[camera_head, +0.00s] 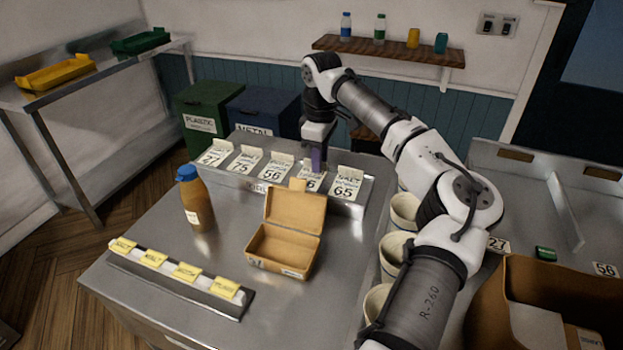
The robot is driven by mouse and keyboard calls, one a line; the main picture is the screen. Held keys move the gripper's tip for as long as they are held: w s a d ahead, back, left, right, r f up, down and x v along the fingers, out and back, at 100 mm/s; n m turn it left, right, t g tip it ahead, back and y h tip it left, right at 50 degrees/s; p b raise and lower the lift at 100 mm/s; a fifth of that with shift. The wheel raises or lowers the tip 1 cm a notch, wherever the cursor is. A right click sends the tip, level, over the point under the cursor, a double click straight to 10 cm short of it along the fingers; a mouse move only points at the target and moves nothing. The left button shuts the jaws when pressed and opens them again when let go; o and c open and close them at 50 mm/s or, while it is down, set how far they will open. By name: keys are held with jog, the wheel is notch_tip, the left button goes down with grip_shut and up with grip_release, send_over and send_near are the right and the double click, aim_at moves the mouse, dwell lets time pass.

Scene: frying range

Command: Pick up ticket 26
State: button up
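A row of white number tickets stands in a metal rack (232,180) at the back of the steel counter. From left they read 27 (213,156), 75 (243,163) and 56 (273,171). The fourth ticket (312,184) is partly covered by my gripper and only a 6 shows clearly. The last ticket reads 65 (346,190). My gripper (316,168) points down at the top of the fourth ticket, its purple fingers in front of or around its upper edge. I cannot tell whether it touches or grips the ticket.
An open cardboard box (284,239), an orange-brown bottle (195,203) and a strip with yellow labels (184,274) stand on the counter. Pale cups (393,250) line its right edge beneath my arm. Green (202,110) and blue (262,112) bins stand behind.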

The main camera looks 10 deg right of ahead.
jog(key=shift+c, duration=0.4)
grip_shut()
jog(key=shift+r, duration=0.1)
